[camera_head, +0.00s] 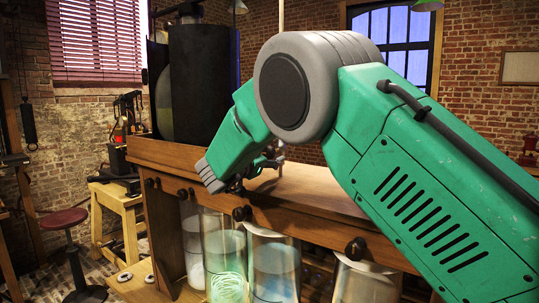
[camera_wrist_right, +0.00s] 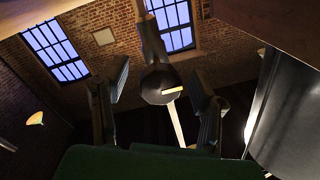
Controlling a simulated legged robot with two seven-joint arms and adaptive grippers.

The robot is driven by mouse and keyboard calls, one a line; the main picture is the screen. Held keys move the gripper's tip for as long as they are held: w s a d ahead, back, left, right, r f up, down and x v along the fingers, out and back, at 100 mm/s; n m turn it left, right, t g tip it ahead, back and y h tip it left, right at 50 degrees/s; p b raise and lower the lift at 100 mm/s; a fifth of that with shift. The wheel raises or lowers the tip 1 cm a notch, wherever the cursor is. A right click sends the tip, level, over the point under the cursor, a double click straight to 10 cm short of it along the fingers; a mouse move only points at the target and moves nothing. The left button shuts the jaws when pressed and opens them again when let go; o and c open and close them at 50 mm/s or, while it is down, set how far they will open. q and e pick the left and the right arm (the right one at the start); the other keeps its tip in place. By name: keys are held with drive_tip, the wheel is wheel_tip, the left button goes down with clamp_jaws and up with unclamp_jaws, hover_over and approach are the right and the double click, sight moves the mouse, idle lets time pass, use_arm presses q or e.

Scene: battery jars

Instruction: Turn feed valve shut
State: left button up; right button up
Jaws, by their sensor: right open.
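My right gripper (camera_head: 262,163) is mostly hidden behind my green forearm in the head view, just above the wooden bench top. In the right wrist view its two dark fingers (camera_wrist_right: 160,105) stand wide apart. Between them in the picture is a dark rounded fitting (camera_wrist_right: 158,84) with a pale mark, which looks like the feed valve. A dark stem runs up from it and a pale rod (camera_wrist_right: 176,122) runs down. I see no finger clearly touching it, and cannot tell how far it is turned. My left gripper is out of view.
The wooden bench (camera_head: 300,185) has several dark knobs on its front rail, one being the middle knob (camera_head: 241,213). Glass jars (camera_head: 224,255) stand below. A large dark cylinder (camera_head: 198,85) stands at the bench's left end. A red stool (camera_head: 63,219) is at far left.

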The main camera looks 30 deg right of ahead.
drive_tip(key=shift+w+a, duration=0.1)
drive_tip(key=shift+a, duration=0.35)
drive_tip(key=shift+a+r, duration=0.1)
drive_tip(key=shift+a, duration=0.1)
drive_tip(key=c, duration=0.4)
drive_tip(key=shift+r, duration=0.1)
drive_tip(key=c, duration=0.7)
drive_tip(key=shift+s+d+r, duration=0.15)
drive_tip(key=shift+s+d, duration=0.1)
drive_tip(key=shift+d, duration=0.2)
drive_tip(key=shift+w+d, duration=0.2)
drive_tip(key=shift+d, duration=0.05)
drive_tip(key=shift+c, duration=0.5)
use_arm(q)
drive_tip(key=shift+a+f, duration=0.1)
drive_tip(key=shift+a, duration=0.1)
use_arm(e)
drive_tip(key=shift+f, duration=0.2)
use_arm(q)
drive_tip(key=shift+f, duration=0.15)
use_arm(e)
drive_tip(key=shift+f, duration=0.1)
